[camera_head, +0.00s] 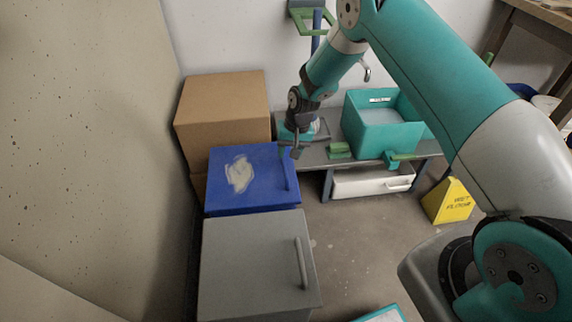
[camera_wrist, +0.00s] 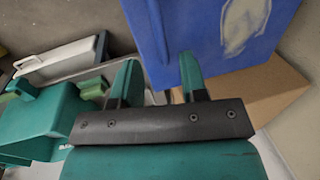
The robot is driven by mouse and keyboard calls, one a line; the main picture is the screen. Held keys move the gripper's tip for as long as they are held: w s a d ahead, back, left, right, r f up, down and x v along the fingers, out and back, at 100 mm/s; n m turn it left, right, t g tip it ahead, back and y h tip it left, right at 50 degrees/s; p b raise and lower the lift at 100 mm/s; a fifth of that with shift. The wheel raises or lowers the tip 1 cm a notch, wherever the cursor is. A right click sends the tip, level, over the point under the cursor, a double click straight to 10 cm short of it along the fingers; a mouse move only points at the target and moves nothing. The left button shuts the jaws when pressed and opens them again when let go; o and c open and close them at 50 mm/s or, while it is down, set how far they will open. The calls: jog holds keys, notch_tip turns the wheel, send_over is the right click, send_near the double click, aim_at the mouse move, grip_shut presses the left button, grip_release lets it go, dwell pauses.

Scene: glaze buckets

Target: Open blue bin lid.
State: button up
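The blue bin (camera_head: 225,201) stands between a grey bin and a cardboard box in the head view. Its lid (camera_head: 262,165) is down and has a pale patch on top. The lid's blue handle (camera_head: 287,174) runs along its right side. My gripper (camera_head: 290,152) is over the far right part of the lid, close to the handle's far end. In the wrist view, my gripper (camera_wrist: 158,62) has its two green fingers apart, with the handle (camera_wrist: 156,30) lined up between them. I cannot tell whether they touch it.
The grey bin (camera_head: 250,262) is in front, the cardboard box (camera_head: 222,105) behind. A low grey bench (camera_head: 312,157) carries a teal tub (camera_head: 378,138) at the right, with a white drawer (camera_head: 365,184) below. A yellow floor sign (camera_head: 448,202) stands further right.

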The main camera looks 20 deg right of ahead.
aim_at(285, 166)
jog(key=f, duration=0.2)
jog(key=a+f, duration=0.1)
jog(key=f, duration=0.2)
jog(key=shift+w+f+b, duration=0.1)
jog(key=shift+f+b, duration=0.05)
jog(key=shift+b, duration=0.15)
grip_shut()
